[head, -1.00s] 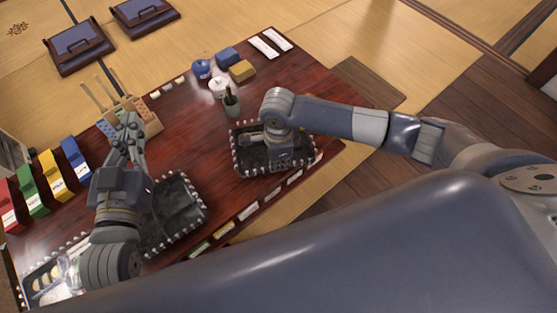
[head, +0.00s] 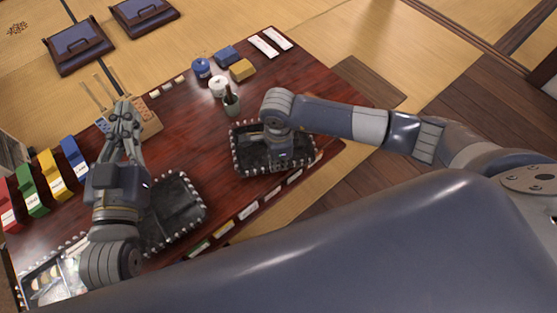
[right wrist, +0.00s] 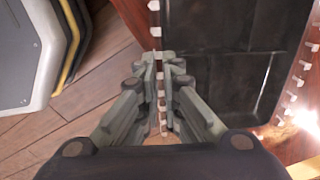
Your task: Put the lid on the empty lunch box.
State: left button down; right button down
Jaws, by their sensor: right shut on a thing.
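A black tray-like piece with white studs along its rim (head: 240,163) lies at the right part of the table in the head view; it looks like the lid, but I cannot be sure. My right gripper (right wrist: 160,70) is shut on its studded edge; its dark flat surface (right wrist: 215,60) fills the right of the wrist view. In the head view my right wrist hides part of the piece. A black empty lunch box (head: 178,212) with the same studs stands left of it. My left gripper (head: 124,112) is above the table, beyond that box; its fingertips look close together.
A filled lunch box (head: 50,285) is at the lower left. Red, green, yellow and blue packs (head: 75,157) line the left edge. A wooden holder (head: 145,122) stands behind my left gripper. Jars (head: 217,87) and small boxes are at the back. The table's middle is clear.

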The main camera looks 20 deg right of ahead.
pick_arm(q)
jog(key=shift+r, duration=0.2)
pick_arm(e)
jog(key=shift+f, duration=0.1)
dwell(0.7)
pick_arm(q)
jog(key=shift+s+d+r+t, duration=0.1)
jog(key=shift+r+t, duration=0.4)
jog(key=shift+r, duration=0.05)
pick_arm(e)
jog(key=shift+f, duration=0.1)
jog(key=c, duration=1.7)
grip_release()
jog(key=shift+o, duration=0.2)
jog(key=o, duration=0.5)
